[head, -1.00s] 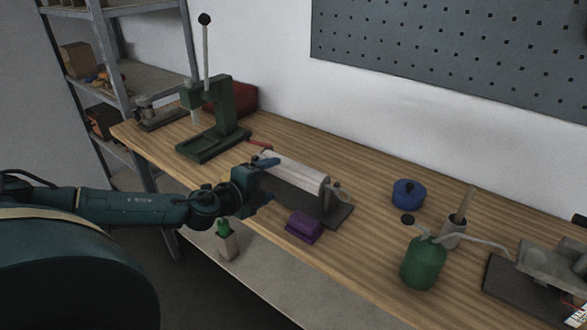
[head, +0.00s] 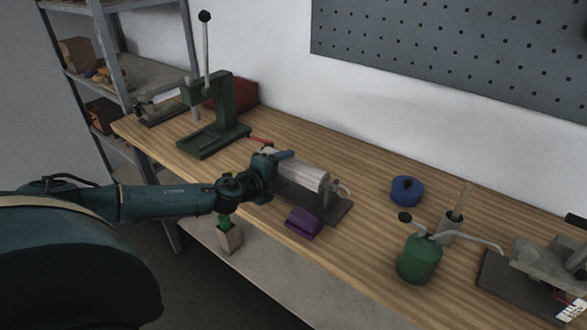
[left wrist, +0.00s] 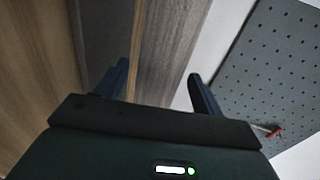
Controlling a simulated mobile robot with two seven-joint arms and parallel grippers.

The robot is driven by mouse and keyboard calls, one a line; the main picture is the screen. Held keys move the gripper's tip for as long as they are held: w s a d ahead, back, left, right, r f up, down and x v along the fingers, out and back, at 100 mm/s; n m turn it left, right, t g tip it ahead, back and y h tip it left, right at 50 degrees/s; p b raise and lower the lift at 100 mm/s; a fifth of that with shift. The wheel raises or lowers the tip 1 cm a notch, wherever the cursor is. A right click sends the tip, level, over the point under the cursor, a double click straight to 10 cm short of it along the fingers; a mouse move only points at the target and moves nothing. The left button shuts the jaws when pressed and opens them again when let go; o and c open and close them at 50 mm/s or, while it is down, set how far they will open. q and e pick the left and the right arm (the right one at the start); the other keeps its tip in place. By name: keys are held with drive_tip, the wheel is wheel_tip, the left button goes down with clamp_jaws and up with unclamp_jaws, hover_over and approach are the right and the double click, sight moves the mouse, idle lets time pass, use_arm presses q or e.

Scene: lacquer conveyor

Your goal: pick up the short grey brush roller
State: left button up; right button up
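The grey brush roller (head: 305,173) is a pale grey cylinder lying across a stand with a dark base plate (head: 332,212) on the bench. My left gripper (head: 277,163) is at the roller's left end and covers that part of it. In the left wrist view, my left gripper (left wrist: 158,72) is open, with one finger on each side of the grey, streaked roller (left wrist: 173,48). Contact between the fingers and the roller cannot be told. My right gripper is not in view.
A purple block (head: 302,223) lies in front of the stand. A green press (head: 215,125) stands to the left. A blue round tin (head: 407,190) and a green oil can (head: 420,260) are to the right. A perforated grey board (head: 450,55) hangs on the wall behind.

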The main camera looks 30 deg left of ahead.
use_arm(q)
drive_tip(key=shift+r, duration=0.1)
drive_tip(key=c, duration=1.1)
